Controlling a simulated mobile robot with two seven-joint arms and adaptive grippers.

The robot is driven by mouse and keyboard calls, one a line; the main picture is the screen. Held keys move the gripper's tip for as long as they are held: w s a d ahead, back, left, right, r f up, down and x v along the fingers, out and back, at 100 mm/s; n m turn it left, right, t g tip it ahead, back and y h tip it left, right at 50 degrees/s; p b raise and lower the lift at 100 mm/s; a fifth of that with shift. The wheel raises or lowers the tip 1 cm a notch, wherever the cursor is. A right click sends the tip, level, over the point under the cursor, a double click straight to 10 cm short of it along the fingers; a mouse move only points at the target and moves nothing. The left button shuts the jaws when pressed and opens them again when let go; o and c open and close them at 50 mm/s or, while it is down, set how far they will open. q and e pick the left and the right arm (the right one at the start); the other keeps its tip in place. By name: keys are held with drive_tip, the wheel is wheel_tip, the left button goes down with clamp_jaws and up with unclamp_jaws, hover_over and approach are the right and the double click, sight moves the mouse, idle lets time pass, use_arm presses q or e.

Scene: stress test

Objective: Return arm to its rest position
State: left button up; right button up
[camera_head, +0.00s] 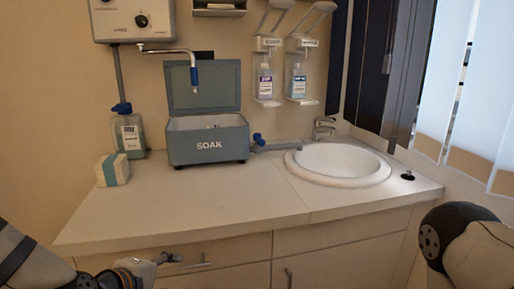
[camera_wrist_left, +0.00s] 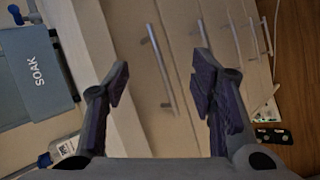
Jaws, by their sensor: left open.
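My left arm comes in at the bottom left of the head view, with part of the left gripper (camera_head: 170,257) low in front of the cabinet drawers. In the left wrist view the left gripper (camera_wrist_left: 160,80) is open, with its two dark fingers apart and nothing between them. A drawer handle (camera_wrist_left: 162,70) shows beyond the gap between the fingers. My right arm (camera_head: 462,240) shows at the bottom right of the head view, to the right of the counter. Its gripper is out of view.
The counter (camera_head: 190,205) carries an open SOAK box (camera_head: 207,143), a small carton (camera_head: 112,170), a bottle (camera_head: 129,133) and a round sink (camera_head: 338,164). Dispensers (camera_head: 265,80) hang on the wall. The counter's front middle is clear. Small items lie on the floor (camera_wrist_left: 290,110).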

use_arm(q)
drive_tip(key=s+f+m+g, duration=0.5)
drive_tip(key=s+f+m, duration=0.1)
drive_tip(key=s+f, duration=0.7)
drive_tip(key=s+a+f+m+g+y, duration=0.1)
drive_tip(key=s+f+m+g, duration=0.1)
drive_tip(key=s, duration=0.5)
drive_tip(key=s+a+f+m+g+y, duration=0.1)
drive_tip(key=s+a+f+m+g, duration=0.1)
drive_tip(key=s, duration=0.6)
drive_tip(key=s+a+f+m+g+y, duration=0.1)
drive_tip(key=s+f+m+g, duration=0.1)
drive_tip(key=s, duration=0.5)
drive_tip(key=f+m, duration=0.1)
drive_tip(key=m, duration=0.1)
drive_tip(key=shift+s+a+m, duration=0.3)
drive_tip(key=shift+s, duration=0.05)
